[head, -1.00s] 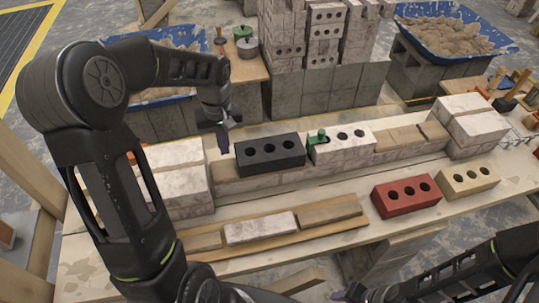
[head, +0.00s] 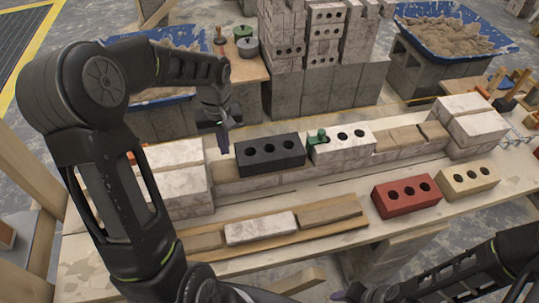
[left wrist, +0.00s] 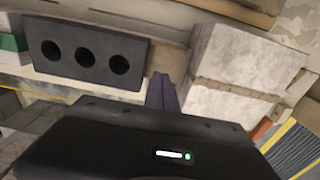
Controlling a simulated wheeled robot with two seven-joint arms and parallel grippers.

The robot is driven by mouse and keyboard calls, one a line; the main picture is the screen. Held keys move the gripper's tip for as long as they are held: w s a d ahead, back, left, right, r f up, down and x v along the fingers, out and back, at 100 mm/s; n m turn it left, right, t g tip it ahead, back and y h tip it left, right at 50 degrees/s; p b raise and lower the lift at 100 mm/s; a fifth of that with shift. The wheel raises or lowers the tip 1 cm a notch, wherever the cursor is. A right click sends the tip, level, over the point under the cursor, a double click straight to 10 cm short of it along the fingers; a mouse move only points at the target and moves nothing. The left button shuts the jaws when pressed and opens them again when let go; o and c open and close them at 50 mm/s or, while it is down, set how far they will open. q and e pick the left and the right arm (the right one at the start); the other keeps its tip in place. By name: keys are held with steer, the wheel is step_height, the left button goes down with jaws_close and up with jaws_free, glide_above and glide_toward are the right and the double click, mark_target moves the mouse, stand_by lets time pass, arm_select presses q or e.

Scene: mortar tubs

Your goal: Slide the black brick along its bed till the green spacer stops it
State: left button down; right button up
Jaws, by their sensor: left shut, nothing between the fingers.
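The black brick (head: 284,154), with three holes, lies on the brick course in the middle of the bench. The green spacer (head: 318,137) sits just beyond its right end, at the white holed brick (head: 352,145). I cannot tell whether black brick and spacer touch. My left gripper (head: 223,141) is shut and empty, pointing down just off the black brick's left end. In the left wrist view its fingers (left wrist: 163,92) show beside the black brick (left wrist: 88,72), and the green spacer (left wrist: 12,42) is at the left edge.
A pale block stack (head: 180,185) stands close left of my left gripper. Red (head: 405,202) and cream (head: 468,184) holed bricks lie at front right. A plank (head: 280,240) with flat bricks lies in front. Tall block stacks (head: 325,90) rise behind.

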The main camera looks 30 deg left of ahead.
mark_target(238, 154)
arm_select(q)
steer(key=shift+f, duration=0.1)
steer(key=shift+f+b, duration=2.7)
steer(key=shift+f, duration=0.9)
steer(key=shift+r, duration=0.1)
steer(key=shift+r+p, duration=0.35)
steer(key=shift+r, duration=0.05)
steer(key=shift+w+d, duration=1.15)
steer(key=shift+d, duration=0.3)
steer(key=shift+s+a, duration=0.1)
steer(key=shift+a, duration=0.05)
steer(key=shift+s+a, duration=0.4)
steer(key=shift+a, duration=0.1)
steer(key=shift+r, duration=0.1)
